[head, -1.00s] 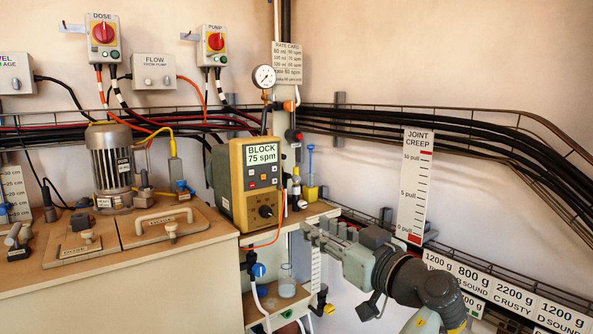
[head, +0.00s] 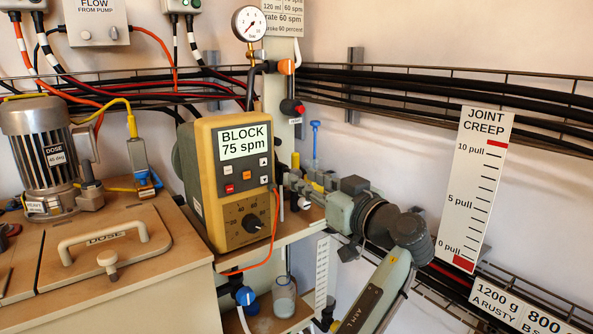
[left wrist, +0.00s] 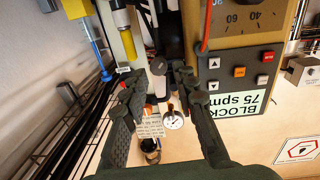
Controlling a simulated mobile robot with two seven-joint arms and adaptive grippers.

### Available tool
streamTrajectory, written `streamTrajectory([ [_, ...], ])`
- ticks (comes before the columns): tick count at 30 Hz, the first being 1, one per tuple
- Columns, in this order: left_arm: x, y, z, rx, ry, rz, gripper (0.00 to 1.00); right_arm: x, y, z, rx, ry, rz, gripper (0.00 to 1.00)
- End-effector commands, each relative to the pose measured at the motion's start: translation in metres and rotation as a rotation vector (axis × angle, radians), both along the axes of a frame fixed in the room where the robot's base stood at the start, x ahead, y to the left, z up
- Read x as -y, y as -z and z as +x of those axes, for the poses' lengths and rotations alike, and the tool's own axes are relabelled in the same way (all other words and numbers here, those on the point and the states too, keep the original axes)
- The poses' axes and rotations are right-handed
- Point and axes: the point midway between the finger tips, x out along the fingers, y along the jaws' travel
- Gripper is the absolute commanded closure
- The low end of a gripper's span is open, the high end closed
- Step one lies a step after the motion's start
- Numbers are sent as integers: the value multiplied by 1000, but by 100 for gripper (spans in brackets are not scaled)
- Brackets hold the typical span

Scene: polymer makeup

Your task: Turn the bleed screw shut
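The yellow dosing pump (head: 232,180) reads "BLOCK 75 spm" in the head view. Its face also shows in the left wrist view (left wrist: 243,60). My left gripper (head: 287,180) is just right of the pump, above the shelf, its tips partly hidden by the pump's edge. In the left wrist view, my left gripper (left wrist: 160,80) has its fingers apart with nothing clamped. A small dark round knob (left wrist: 157,67) shows between the fingertips, possibly the bleed screw; I cannot tell whether they touch it. My right gripper is out of view.
A pressure gauge (head: 249,24) stands on the pipe above the pump. An orange cable (head: 262,262) hangs in front of the pump. A wire cable tray (head: 430,95) runs along the wall. A glass beaker (head: 284,298) stands below the shelf.

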Motion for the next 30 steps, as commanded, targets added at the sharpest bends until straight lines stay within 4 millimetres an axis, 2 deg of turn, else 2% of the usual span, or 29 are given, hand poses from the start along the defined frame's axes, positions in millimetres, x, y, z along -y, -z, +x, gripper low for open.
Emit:
streamTrajectory([
  [3,-11,-1,16,-1,-1,1,72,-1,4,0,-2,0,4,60],
  [9,-20,-1,33,0,1,1,72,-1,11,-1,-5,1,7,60],
  [18,-22,0,35,0,1,0,72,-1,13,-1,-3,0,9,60],
  [25,-22,0,35,0,1,0,99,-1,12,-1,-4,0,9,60],
  [30,-22,0,35,-1,1,1,100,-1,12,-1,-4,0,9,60],
])
